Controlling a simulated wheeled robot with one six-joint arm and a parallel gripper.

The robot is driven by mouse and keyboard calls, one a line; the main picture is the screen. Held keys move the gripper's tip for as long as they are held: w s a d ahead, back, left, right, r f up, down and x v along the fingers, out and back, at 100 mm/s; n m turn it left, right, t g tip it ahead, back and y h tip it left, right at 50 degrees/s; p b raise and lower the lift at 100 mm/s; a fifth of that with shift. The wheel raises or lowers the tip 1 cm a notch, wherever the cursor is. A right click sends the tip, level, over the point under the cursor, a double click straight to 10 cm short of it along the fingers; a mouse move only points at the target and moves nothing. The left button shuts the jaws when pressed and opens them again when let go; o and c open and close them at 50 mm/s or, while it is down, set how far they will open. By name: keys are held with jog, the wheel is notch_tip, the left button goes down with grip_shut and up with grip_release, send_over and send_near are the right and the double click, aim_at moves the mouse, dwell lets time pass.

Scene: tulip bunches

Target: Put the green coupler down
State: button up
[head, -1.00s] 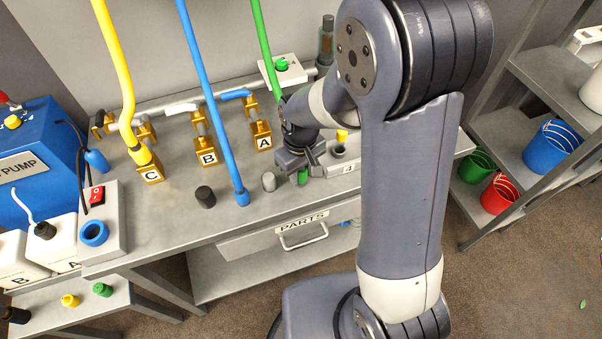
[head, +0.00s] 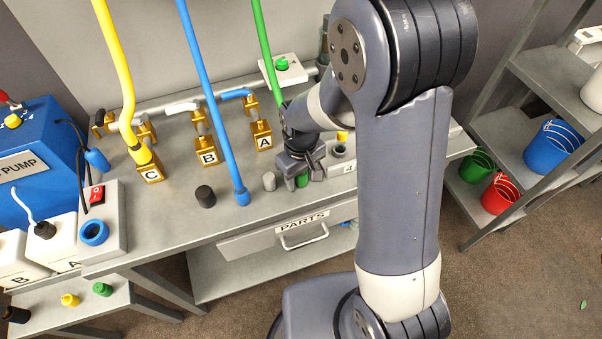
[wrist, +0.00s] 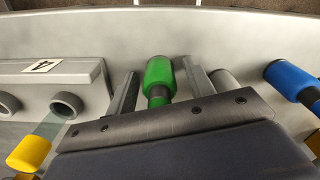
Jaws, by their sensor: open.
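The green coupler (wrist: 160,76) shows in the wrist view between the two fingers of my open gripper (wrist: 159,68), with a gap on each side. In the head view only a small green part of the coupler (head: 302,181) shows below my gripper (head: 299,174), close to the bench's front edge. It appears to be at the bench top, though its contact there is hard to see. The green hose (head: 264,55) comes down from above and passes behind my wrist.
A grey cap (head: 269,181) stands just left of my gripper, and the blue hose's end (head: 242,198) is farther left. A grey block marked 4 (head: 341,160) is close on the right. Brass valves A (head: 262,135), B and C stand behind.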

jog(key=shift+r, duration=0.1)
notch_tip(320, 180, up, 12)
jog(key=shift+r, duration=0.1)
dwell(0.4)
jog(key=shift+f, duration=0.2)
notch_tip(320, 180, down, 12)
jog(key=shift+f, duration=0.2)
jog(key=shift+r, duration=1.1)
